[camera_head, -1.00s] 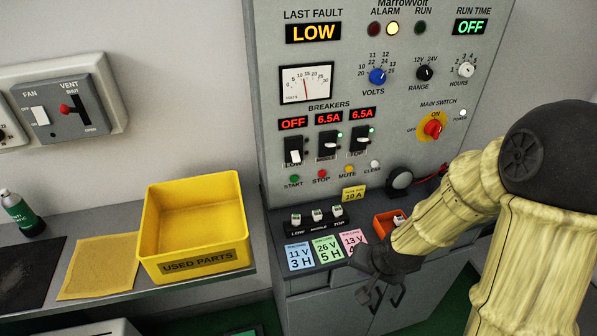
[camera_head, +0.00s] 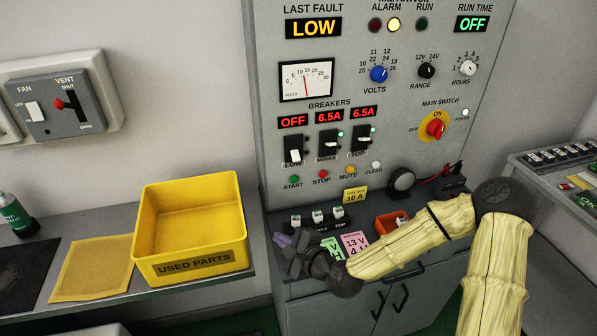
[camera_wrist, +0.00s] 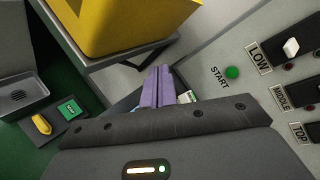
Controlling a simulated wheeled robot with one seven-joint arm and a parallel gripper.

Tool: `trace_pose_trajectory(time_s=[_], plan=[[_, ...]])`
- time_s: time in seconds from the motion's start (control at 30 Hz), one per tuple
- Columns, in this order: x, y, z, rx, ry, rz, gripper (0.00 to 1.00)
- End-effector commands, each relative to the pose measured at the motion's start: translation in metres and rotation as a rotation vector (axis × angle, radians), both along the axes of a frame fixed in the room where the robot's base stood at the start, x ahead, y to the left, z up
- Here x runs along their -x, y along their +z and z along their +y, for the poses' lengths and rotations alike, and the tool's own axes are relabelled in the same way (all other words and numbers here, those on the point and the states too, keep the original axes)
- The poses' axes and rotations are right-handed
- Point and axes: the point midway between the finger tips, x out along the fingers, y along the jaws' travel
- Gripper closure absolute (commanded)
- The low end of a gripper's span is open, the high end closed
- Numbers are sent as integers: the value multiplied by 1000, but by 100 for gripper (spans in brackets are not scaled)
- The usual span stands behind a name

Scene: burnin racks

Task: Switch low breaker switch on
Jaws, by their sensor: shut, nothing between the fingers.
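The low breaker switch (camera_head: 293,153) is the leftmost of three on the grey panel, with its white lever down and a red OFF display (camera_head: 293,122) above it. The middle (camera_head: 328,147) and top (camera_head: 363,140) breakers have levers up and read 6.5A. My gripper (camera_head: 283,241) is shut and empty, below the panel at the left end of the ledge, below and left of the low breaker, touching no switch. In the wrist view its purple-grey fingers (camera_wrist: 157,87) are together, and the low breaker lever (camera_wrist: 291,46) shows at the upper right.
A yellow used parts bin (camera_head: 190,225) stands on the shelf left of my gripper. Start, stop, mute and clear buttons line the panel under the breakers. An orange-red tray (camera_head: 390,222) and note cards (camera_head: 353,243) lie on the ledge.

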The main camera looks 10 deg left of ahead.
Motion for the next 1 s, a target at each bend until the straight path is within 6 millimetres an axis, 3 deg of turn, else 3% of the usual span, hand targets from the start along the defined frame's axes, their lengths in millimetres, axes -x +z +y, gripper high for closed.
trace_pose_trajectory(time_s=[0.23,0.53,0.7,1.0], plan=[[-32,38,-1,-435,-217,142,100],[-72,76,-41,-911,-451,283,100],[-80,83,-52,-998,-493,304,100],[-80,83,-51,-996,-492,303,100]])
